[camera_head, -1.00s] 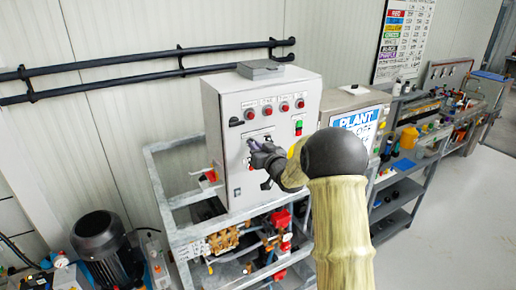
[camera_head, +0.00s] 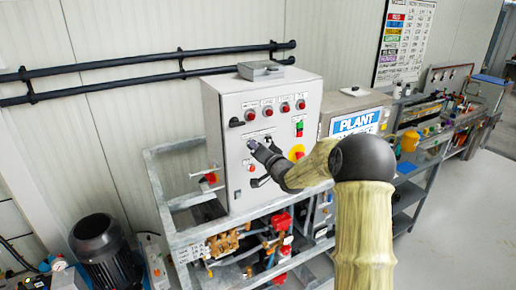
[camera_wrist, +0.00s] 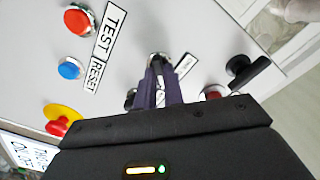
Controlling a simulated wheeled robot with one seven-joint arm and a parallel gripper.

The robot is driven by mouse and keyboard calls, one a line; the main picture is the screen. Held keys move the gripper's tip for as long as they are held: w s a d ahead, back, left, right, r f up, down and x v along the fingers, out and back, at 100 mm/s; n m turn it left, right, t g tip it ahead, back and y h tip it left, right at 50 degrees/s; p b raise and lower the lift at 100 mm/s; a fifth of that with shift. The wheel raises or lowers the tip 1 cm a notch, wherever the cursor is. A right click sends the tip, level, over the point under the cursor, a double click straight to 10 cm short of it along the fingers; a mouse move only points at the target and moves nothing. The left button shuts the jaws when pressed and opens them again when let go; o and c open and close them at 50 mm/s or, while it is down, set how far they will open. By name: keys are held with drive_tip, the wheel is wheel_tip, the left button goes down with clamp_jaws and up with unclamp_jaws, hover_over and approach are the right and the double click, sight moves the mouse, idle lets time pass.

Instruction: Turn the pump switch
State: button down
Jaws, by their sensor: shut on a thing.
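The grey control cabinet (camera_head: 238,178) stands on a metal frame in the middle of the head view. My gripper (camera_head: 253,146) is at its front panel, left of the red and yellow stop knob (camera_head: 296,153). In the wrist view my dark purple fingers (camera_wrist: 157,68) are close together over a small control with a silver collar, the pump switch (camera_wrist: 157,57). They are shut on it. The fingers hide most of the switch, so its angle cannot be told.
In the wrist view a red button (camera_wrist: 78,20), a blue button (camera_wrist: 69,68) and a black handle (camera_wrist: 247,71) surround the fingers. The stop knob also shows there (camera_wrist: 60,121). A motor (camera_head: 101,247) stands at lower left; a cluttered bench is at right.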

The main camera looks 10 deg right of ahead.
drive_tip(key=shift+r, duration=0.1)
drive_tip(key=shift+d, duration=0.25)
drive_tip(key=c, duration=1.5)
unclamp_jaws()
drive_tip(key=shift+w, duration=0.1)
drive_tip(key=b+v, duration=0.6)
drive_tip(key=v, duration=1.1)
drive_tip(key=shift+s, duration=0.2)
drive_tip(key=shift+w+a, duration=0.1)
drive_tip(key=shift+a, duration=0.1)
